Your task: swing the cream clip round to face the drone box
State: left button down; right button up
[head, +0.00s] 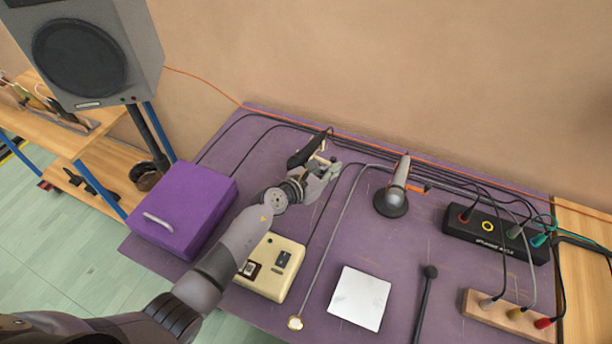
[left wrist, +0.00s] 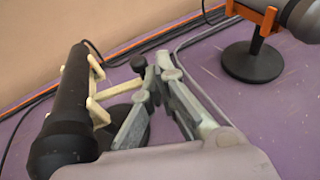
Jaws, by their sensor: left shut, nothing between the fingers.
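The cream clip (head: 319,158) holds a black microphone (head: 305,150) at the back middle of the purple table. In the left wrist view the clip (left wrist: 98,95) has cream arms around the black microphone (left wrist: 66,115), with a dark round base (left wrist: 128,122) partly hidden behind my fingers. My left gripper (head: 332,169) is shut and empty, just right of the clip; its fingertips (left wrist: 160,66) look close to a cream arm, but I cannot tell whether they touch. No readable label confirms the drone box; a black jack box (head: 495,233) and a cream switch box (head: 270,267) are candidates.
A grey microphone in an orange clip (head: 416,187) stands to the right. A purple box (head: 183,207), a white pad (head: 360,297), a black stick-like item (head: 425,300) and a wooden jack block (head: 505,315) lie around. Cables run along the back edge.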

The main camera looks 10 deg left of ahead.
pick_arm(q)
jog(key=shift+w+d, duration=0.2)
jog(key=shift+w, duration=0.15)
dwell(0.3)
dwell(0.4)
